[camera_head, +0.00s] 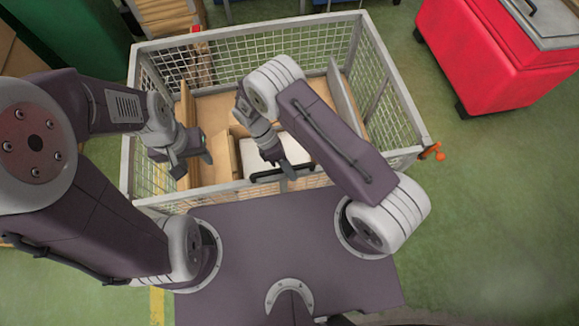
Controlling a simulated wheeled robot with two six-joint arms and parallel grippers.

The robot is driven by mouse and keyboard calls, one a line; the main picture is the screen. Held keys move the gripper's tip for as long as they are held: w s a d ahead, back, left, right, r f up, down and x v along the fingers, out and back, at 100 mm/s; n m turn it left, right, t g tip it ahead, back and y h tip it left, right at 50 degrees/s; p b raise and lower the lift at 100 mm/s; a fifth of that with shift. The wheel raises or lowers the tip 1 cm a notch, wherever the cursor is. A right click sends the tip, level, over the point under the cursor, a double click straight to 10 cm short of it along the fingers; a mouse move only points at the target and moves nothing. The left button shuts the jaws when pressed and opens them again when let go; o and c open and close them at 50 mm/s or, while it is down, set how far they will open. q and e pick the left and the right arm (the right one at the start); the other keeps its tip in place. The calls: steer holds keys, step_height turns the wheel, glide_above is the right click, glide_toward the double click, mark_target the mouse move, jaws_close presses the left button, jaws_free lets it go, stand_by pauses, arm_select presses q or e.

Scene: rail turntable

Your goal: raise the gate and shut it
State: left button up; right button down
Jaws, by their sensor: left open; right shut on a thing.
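A grey wire-mesh cage (250,42) stands in front of me. Its near side, which appears to be the gate (180,203), runs in front of my base and is partly hidden by my arms. A black bar handle (262,175) lies at this near side. My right gripper (288,172) is shut on the handle. My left gripper (207,157) is open and empty, over the left part of the cage, to the left of the handle. An orange latch piece (432,153) sticks out at the cage's near right corner.
Cardboard boxes (222,152) and a white item (291,152) lie inside the cage. A red bin (490,60) with a grey lid stands at the back right, and a green container (75,35) at the back left. The green floor on the right is clear.

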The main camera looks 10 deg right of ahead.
steer(key=shift+s, duration=0.15)
steer(key=c, duration=1.3)
jaws_free()
steer(key=shift+a+r+b, duration=0.15)
steer(key=shift+a+b, duration=0.05)
steer(key=shift+b, duration=0.1)
steer(key=b+v, duration=0.2)
steer(key=v, duration=0.7)
steer(key=shift+d+b, duration=0.2)
steer(key=shift+b, duration=0.1)
